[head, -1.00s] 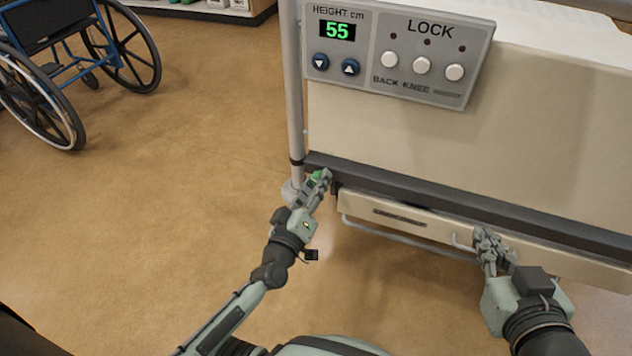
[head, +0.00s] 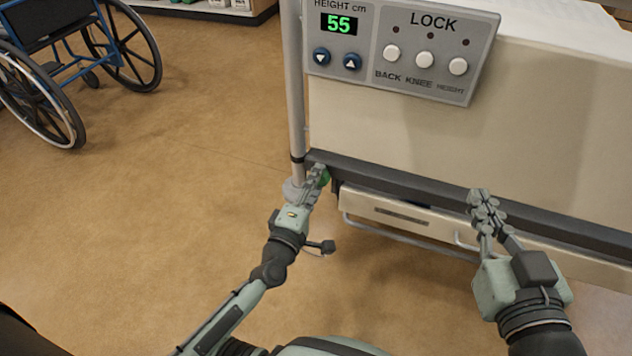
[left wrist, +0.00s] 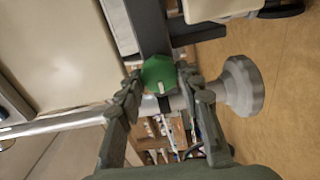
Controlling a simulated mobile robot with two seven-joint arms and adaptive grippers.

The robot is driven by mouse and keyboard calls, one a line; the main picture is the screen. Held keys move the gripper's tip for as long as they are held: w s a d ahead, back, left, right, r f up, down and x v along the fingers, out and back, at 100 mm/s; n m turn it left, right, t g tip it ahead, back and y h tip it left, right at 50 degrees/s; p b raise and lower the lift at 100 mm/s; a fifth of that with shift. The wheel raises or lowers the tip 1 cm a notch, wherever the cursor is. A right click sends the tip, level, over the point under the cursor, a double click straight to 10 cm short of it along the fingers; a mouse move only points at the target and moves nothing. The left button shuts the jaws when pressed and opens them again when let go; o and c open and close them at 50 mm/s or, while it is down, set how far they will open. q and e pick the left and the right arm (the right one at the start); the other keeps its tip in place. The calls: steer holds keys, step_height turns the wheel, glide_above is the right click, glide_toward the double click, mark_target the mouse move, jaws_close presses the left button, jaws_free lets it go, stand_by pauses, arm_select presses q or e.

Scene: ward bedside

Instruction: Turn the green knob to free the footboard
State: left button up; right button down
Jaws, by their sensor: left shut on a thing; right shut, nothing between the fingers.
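The green knob (head: 326,177) sits at the left end of the dark rail under the beige footboard (head: 450,130). My left gripper (head: 317,175) is shut on the knob and hides most of it in the head view. In the left wrist view the knob (left wrist: 158,72) shows between the two fingers (left wrist: 161,83), with a short pale mark on its face. My right gripper (head: 482,200) is shut and empty, in front of the dark rail to the right.
A control panel (head: 400,45) reads 55 at the footboard's top. A drawer-like panel (head: 385,212) and a grey tubular bar (head: 400,238) are below the rail. A wheelchair (head: 75,65) stands at the upper left. The floor (head: 190,190) between it and the bed is clear.

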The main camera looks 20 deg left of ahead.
arm_select(q)
steer(key=shift+n, duration=0.3)
arm_select(e)
steer(key=shift+a+r, duration=0.1)
steer(key=shift+r, duration=0.25)
arm_select(q)
steer(key=o, duration=1.1)
steer(key=shift+o, duration=0.2)
arm_select(e)
steer(key=shift+f, duration=0.1)
arm_select(q)
steer(key=s, duration=1.2)
steer(key=shift+a, duration=0.2)
